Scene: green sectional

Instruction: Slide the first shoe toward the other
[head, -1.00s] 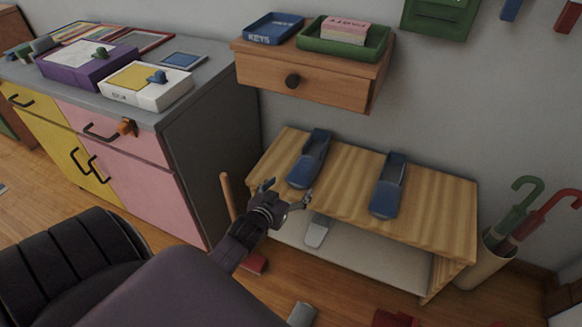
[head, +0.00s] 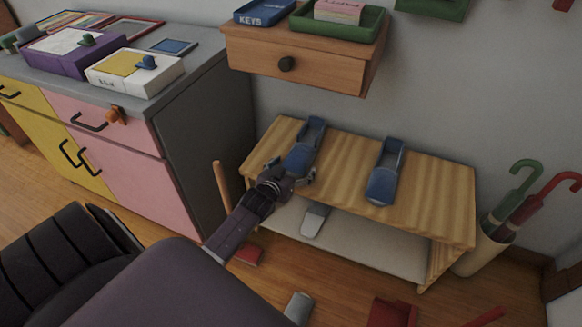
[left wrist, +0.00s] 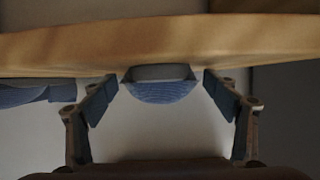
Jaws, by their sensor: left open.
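Two blue shoes lie apart on top of a striped wooden bench (head: 345,178). The left shoe (head: 306,143) is near the bench's left end. The right shoe (head: 385,175) lies near the middle. My left gripper (head: 292,170) is open at the near end of the left shoe, one finger on each side of it. In the left wrist view, the left shoe's end (left wrist: 160,90) shows between the two spread fingers, with a gap on each side. The right shoe (left wrist: 35,93) shows there at the left edge. My right gripper is out of view.
A grey shoe (head: 315,220) is on the bench's lower shelf. A shelf with a drawer (head: 290,65) hangs above the bench. An umbrella stand (head: 481,252) is at the right, and a pink and yellow cabinet (head: 130,180) at the left. Bench top between the shoes is bare.

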